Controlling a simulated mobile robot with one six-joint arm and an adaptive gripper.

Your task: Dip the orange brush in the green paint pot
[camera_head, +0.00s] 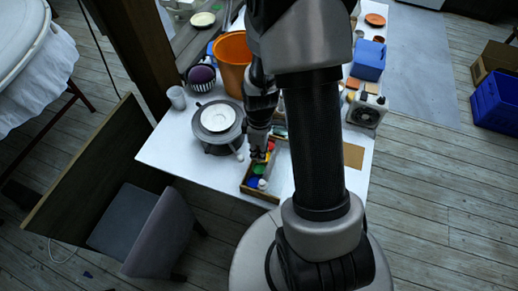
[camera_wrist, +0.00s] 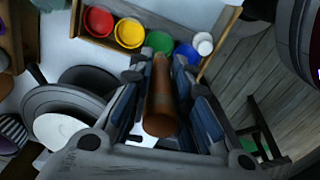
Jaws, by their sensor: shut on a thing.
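In the wrist view my gripper (camera_wrist: 160,95) is shut on a brown-orange handle, which I take to be the orange brush (camera_wrist: 160,110). The brush's far end points toward the paint tray and its tip is hidden. The green paint pot (camera_wrist: 159,42) is partly covered behind the brush and the fingers. I cannot tell whether the brush touches the paint. In the head view the green pot (camera_head: 259,169) sits in the wooden tray (camera_head: 246,184), and my gripper (camera_head: 258,155) is over the tray, close to the pots.
An orange bucket (camera_head: 233,62) is behind. A grey chair (camera_head: 158,232) stands in front.

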